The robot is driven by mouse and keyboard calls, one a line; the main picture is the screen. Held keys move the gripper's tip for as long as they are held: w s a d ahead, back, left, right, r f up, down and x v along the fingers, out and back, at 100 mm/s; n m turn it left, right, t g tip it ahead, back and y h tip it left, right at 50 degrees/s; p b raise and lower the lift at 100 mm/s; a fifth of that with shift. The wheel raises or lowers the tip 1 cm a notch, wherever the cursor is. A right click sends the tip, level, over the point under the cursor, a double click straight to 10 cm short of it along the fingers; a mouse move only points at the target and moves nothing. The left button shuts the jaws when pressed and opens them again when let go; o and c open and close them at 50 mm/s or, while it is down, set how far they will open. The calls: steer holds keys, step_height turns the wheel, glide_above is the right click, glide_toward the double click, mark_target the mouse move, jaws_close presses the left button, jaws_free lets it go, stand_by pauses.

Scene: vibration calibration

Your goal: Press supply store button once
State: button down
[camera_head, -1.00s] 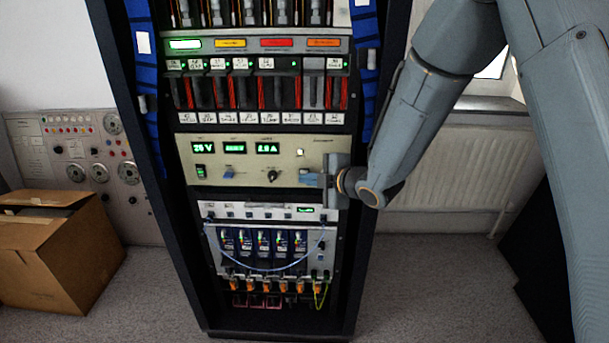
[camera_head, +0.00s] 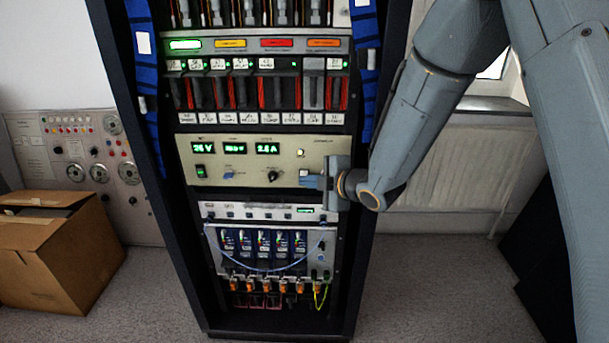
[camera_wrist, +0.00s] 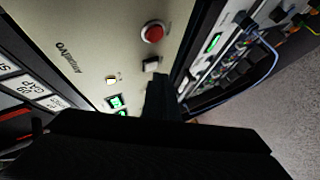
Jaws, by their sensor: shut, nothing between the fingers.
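The beige supply panel (camera_head: 250,178) sits mid-rack with green displays, knobs and small buttons. My gripper (camera_head: 308,182) is shut and empty at the panel's right side. In the wrist view my dark fingers (camera_wrist: 160,82) point at the panel, their tips just below a pale square button (camera_wrist: 151,64). I cannot tell whether they touch it. A round red button (camera_wrist: 153,32) is above it, and a small white lit button (camera_wrist: 111,79) is to the left; it also shows in the head view (camera_head: 300,152). The button labels are too small to read.
Breaker-like modules (camera_head: 260,92) fill the rack above the panel, and a unit with blue modules and a looped cable (camera_head: 265,250) is below. A cardboard box (camera_head: 50,255) stands on the floor at left. A radiator (camera_head: 450,180) is behind my arm.

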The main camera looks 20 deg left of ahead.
steer(key=shift+s, duration=0.25)
steer(key=shift+s+d, duration=0.2)
steer(key=shift+s, duration=0.6)
steer(key=shift+s+d, duration=0.2)
steer(key=shift+s, duration=0.55)
steer(key=shift+s+d, duration=0.2)
steer(key=shift+s, duration=0.6)
steer(key=s+d+r+m+g+h+p, duration=0.1)
steer(key=d+m+h, duration=0.4)
steer(key=d, duration=0.7)
steer(key=s+d+m+h+p, duration=0.25)
steer(key=d+m, duration=0.55)
steer(key=d, duration=0.4)
steer(key=s+d+r+m+g+h, duration=0.1)
steer(key=s+d+r+m+g, duration=0.1)
steer(key=s+d+m, duration=0.4)
steer(key=s+d+r+m+g+h+p, duration=0.1)
steer(key=s+d+m+g, duration=0.3)
steer(key=s, duration=0.9)
steer(key=shift+s+d+r+m+g+h, duration=0.35)
steer(key=shift+d+m+g+h, duration=0.1)
steer(key=shift+d+m, duration=0.7)
steer(key=shift+a, duration=0.15)
